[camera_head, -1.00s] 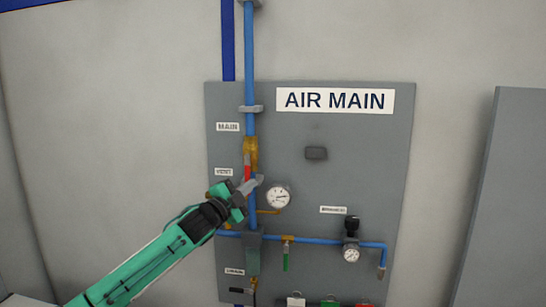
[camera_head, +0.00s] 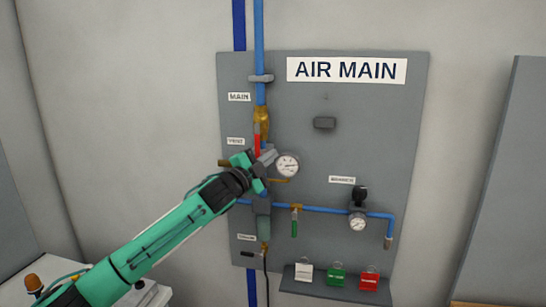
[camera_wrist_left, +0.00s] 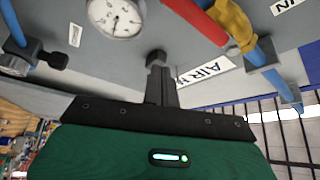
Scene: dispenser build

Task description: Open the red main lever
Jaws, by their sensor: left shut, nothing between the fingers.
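The red main lever (camera_head: 257,143) hangs down along the blue pipe, below the brass valve (camera_head: 261,118) beside the MAIN label (camera_head: 239,97). Its lower end is close to my left gripper and partly hidden. In the left wrist view the red lever (camera_wrist_left: 190,12) shows at the top, right of the fingers, next to the brass valve (camera_wrist_left: 232,22). My left gripper (camera_head: 270,154) is just below and right of the lever, in front of the pipe. Its fingers (camera_wrist_left: 160,80) are shut and empty, apart from the lever in the wrist view. My right gripper is not in view.
A pressure gauge (camera_head: 288,165) sits close to the right of my left gripper. A green-handled valve (camera_head: 295,227) and a regulator (camera_head: 358,222) are on the lower pipe. A shelf (camera_head: 340,294) holds white, green and red tags.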

